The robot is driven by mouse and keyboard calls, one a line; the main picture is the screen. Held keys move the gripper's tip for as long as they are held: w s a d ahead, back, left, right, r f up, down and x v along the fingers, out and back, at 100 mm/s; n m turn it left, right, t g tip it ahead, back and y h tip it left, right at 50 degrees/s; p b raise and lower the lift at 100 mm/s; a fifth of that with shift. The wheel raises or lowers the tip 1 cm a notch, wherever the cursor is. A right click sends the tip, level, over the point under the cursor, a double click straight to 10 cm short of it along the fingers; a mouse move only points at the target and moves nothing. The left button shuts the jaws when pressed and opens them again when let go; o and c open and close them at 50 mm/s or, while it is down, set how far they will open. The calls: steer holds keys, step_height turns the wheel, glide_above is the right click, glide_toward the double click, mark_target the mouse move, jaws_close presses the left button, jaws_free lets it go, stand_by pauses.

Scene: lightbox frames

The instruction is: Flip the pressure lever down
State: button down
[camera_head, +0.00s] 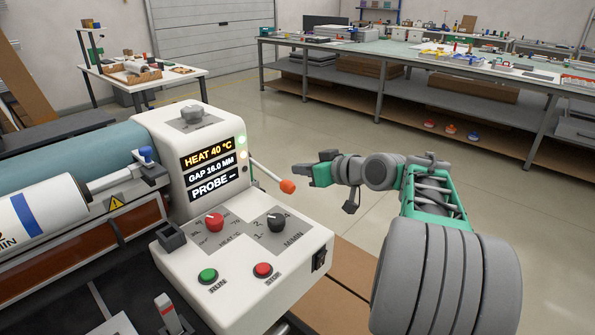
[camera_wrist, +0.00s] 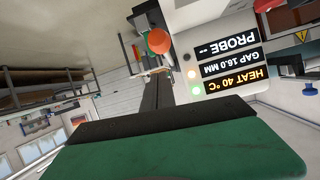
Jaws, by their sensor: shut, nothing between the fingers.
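The pressure lever (camera_head: 270,175) is a thin metal rod with an orange-red knob. It sticks out from the right side of the white control box, beside the display. In the wrist view, which is upside down, its knob (camera_wrist: 158,41) is a round red ball near the top middle. My gripper (camera_head: 309,174) is grey, shut and empty. Its tip is just right of the knob and a little above it in the head view. In the wrist view, my gripper (camera_wrist: 152,84) points toward the knob; I cannot tell whether they touch.
The control box display (camera_head: 212,169) reads HEAT 40 °C, GAP 16.0 MM and PROBE. The lower panel (camera_head: 300,240) carries red and black knobs, a green RUN button and a red STOP button. A roller (camera_head: 60,165) lies left. A long workbench (camera_head: 400,55) stands behind, with open floor between.

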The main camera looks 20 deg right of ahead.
steer(key=s+d+f, duration=0.2)
steer(key=s, duration=0.5)
steer(key=shift+d+f+b, duration=0.2)
steer(key=shift+f+b, duration=0.15)
steer(key=shift+s, duration=0.1)
